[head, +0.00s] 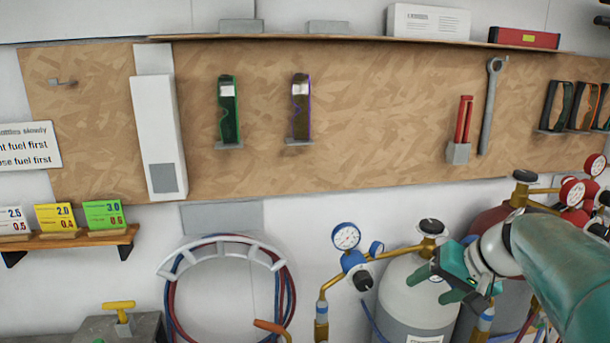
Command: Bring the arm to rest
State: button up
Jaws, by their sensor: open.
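My gripper (447,282) is at the lower right of the head view, at the end of my teal and white arm. Its dark green fingers are apart, with nothing seen between them. It shows in front of a grey-white gas cylinder (398,290), close to the cylinder's brass valve and gauges. I cannot tell whether it touches the cylinder.
A chipboard panel (380,110) on the wall holds goggles (229,112), a wrench (491,105) and a red-handled tool (463,125). A dark red cylinder (487,229) stands behind my arm. A hose coil (284,300) hangs left of the cylinders. A small shelf (70,241) holds coloured cards.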

jog(key=s+a+f+n+h, duration=0.2)
jog(key=s+a, duration=0.4)
jog(key=s, duration=0.1)
jog(key=s+a+f+n+h, duration=0.2)
jog(key=s+a+f, duration=0.1)
jog(key=s+a, duration=0.3)
jog(key=shift+s+a+f, duration=0.15)
jog(key=shift+s+a, duration=0.15)
jog(key=shift+s, duration=0.5)
dwell(0.3)
